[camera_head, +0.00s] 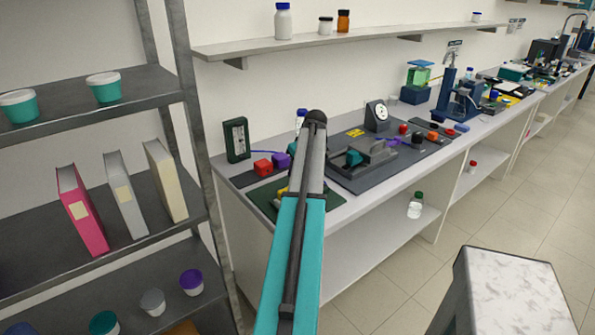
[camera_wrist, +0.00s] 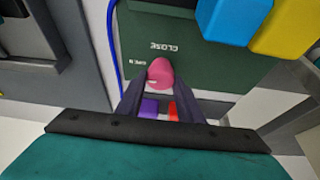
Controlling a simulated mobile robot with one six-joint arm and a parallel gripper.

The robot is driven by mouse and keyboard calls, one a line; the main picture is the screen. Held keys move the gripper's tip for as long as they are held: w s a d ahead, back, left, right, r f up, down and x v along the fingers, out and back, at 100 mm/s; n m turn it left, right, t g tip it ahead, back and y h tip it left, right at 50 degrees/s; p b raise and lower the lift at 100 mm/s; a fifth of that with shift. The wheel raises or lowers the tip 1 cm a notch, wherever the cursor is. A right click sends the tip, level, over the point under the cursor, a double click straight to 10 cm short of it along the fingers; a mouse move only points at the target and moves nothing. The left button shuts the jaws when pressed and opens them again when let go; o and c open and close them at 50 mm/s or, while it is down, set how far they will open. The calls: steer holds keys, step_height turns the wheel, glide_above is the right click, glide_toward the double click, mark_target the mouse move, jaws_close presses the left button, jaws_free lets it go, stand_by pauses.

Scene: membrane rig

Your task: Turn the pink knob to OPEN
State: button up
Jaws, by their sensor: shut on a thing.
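The pink knob (camera_wrist: 159,70) shows in the wrist view on a dark green panel (camera_wrist: 205,65), which also shows in the head view (camera_head: 260,196) partly behind my arm. The word CLOSE is printed upside down on the panel above the knob, with a smaller label, apparently OPEN, to its left. My gripper (camera_wrist: 160,84) has its two dark fingers on either side of the knob and is shut on it. A small pale mark shows on the knob's lower left; the exact pointing is hard to tell. In the head view the knob and fingertips are hidden behind my arm.
Blue (camera_wrist: 232,18) and yellow (camera_wrist: 285,25) blocks stand close at the upper right of the wrist view. A blue cable runs left of the knob. Purple and red pieces show between the fingers. A grey rig base (camera_head: 350,178) lies right of my arm.

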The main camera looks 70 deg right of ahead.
stand_by(0.3)
steer(key=o, duration=1.1)
steer(key=shift+c, duration=0.2)
steer(key=shift+s+r, duration=0.1)
steer(key=shift+r, duration=0.05)
steer(key=b+v, duration=0.3)
steer(key=v, duration=1)
steer(key=shift+s+r, duration=0.2)
